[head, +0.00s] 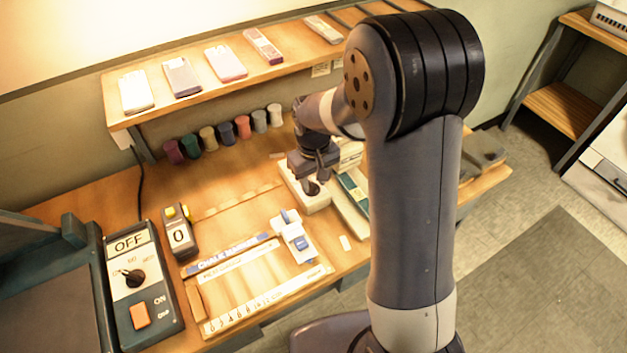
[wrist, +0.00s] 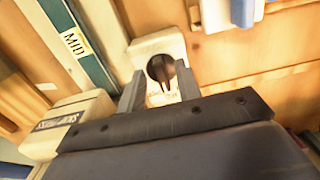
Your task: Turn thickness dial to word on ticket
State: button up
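The dial is a dark round knob (wrist: 161,68) on a cream box (wrist: 148,46); in the head view the knob (head: 311,188) sits on top of the box (head: 318,204), right of the table's middle. A teal strip (wrist: 60,17) beside the box carries a white ticket (wrist: 75,42) reading MID; the strip also shows in the head view (head: 352,186). My gripper (wrist: 159,88) is open and empty, its fingers apart on either side of the knob in the wrist view. In the head view my gripper (head: 313,176) is just over the knob. Contact and the knob's setting cannot be made out.
A control box (head: 140,310) with an OFF display, its own knob and an orange switch stands at the left. A counter (head: 180,235) reads 0. A ruled frame (head: 265,302) lies in front; spools (head: 225,132) line the back under a shelf (head: 190,103).

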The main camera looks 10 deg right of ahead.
aim_at(314, 185)
notch_tip(314, 185, up, 10)
dwell(0.4)
notch_tip(314, 185, down, 11)
jog(key=shift+r, duration=0.1)
dwell(0.5)
jog(key=shift+m, duration=0.3)
